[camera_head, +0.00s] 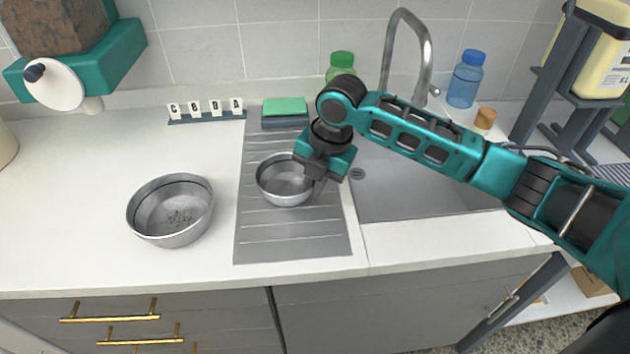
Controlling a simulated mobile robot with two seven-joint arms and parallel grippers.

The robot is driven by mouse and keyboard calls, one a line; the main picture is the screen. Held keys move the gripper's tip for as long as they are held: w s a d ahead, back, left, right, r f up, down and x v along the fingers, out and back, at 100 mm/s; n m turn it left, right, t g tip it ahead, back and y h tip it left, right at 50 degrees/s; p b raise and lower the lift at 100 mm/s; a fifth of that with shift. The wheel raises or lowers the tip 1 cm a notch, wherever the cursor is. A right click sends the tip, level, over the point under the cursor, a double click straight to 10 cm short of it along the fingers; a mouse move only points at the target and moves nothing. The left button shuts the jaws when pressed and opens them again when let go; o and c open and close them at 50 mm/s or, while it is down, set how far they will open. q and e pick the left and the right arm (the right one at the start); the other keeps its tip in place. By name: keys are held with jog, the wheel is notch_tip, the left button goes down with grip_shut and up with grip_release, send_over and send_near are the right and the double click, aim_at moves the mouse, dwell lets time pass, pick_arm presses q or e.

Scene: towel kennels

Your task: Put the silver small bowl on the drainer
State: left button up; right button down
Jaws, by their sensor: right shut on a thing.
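The silver small bowl (283,187) is over the ridged metal drainer (290,243), upright, at the drainer's middle. My right gripper (318,182) is shut on the right rim of this bowl, with the arm reaching in from the right across the sink. I cannot tell whether the bowl's base touches the drainer. A larger silver bowl (172,212) stands on the white counter left of the drainer, with small dark specks inside. My left gripper is not in view.
The sink (420,205) with a tall faucet (426,60) lies right of the drainer. A green sponge (284,106) sits at the drainer's back. Letter tiles (205,112), a green-capped bottle (341,64) and a blue bottle (466,80) stand along the wall. The drainer's front is clear.

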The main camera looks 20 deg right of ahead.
jog(key=shift+f, duration=0.1)
jog(key=c, duration=1.2)
grip_release()
jog(key=shift+c, duration=0.2)
jog(key=v, duration=1.2)
jog(key=shift+r, duration=0.2)
jog(key=shift+a, duration=0.1)
